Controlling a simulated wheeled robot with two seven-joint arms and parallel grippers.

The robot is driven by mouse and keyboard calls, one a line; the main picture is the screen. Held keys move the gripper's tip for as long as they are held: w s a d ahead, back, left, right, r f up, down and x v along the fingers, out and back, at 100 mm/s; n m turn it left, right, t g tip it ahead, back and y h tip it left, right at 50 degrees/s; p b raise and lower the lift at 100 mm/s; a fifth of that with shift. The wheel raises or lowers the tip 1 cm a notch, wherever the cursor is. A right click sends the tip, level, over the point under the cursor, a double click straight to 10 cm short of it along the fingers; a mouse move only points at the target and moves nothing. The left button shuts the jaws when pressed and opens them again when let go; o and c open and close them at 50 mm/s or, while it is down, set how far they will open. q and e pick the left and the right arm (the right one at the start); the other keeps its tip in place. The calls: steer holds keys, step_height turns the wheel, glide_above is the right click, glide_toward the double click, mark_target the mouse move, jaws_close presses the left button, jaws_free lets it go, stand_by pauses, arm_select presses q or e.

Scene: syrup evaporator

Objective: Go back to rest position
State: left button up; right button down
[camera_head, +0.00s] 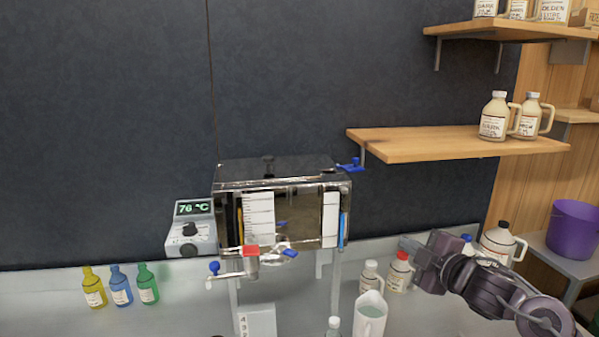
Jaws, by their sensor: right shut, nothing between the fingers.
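My right gripper (411,246) reaches in from the lower right above the counter. It is shut, and its fingers point left, close to a red-capped bottle (399,273) in the picture. I cannot tell whether they touch it. My left gripper is not in view. The metal evaporator (300,215) stands in the middle on legs, with blue and red valve handles, apart from my gripper. A jug (370,314) with pale liquid stands below and left of my gripper.
A temperature controller (192,230) reads 76 °C. Yellow, blue and green bottles (121,286) stand at left. A wooden shelf (450,145) with syrup jugs is above my right arm. A large jug (498,243) stands behind the arm, and a purple bucket (573,230) is far right.

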steer(key=s+a+f+m+g+h, duration=0.2)
steer(key=s+f+m, duration=0.25)
steer(key=f, duration=0.35)
steer(key=s+a+f+m+g+h, duration=0.1)
steer(key=s+a+f+m+h, duration=0.15)
steer(key=s+f, duration=0.4)
steer(key=s+f+m+g, duration=0.4)
steer(key=s+f, duration=0.1)
steer(key=s, duration=0.6)
steer(key=s+f+m+g, duration=0.4)
steer(key=s+f+g, duration=0.1)
steer(key=s, duration=0.6)
step_height(320, 180, down, 28)
steer(key=s+d+f+g, duration=0.1)
steer(key=s+d+f, duration=0.1)
steer(key=s+f, duration=0.8)
steer(key=s+d+f+g, duration=0.1)
steer(key=s+d+f, duration=0.1)
steer(key=s+f, duration=0.8)
steer(key=shift+s+d+h, duration=0.15)
steer(key=shift+s+h, duration=0.3)
steer(key=shift+s, duration=0.2)
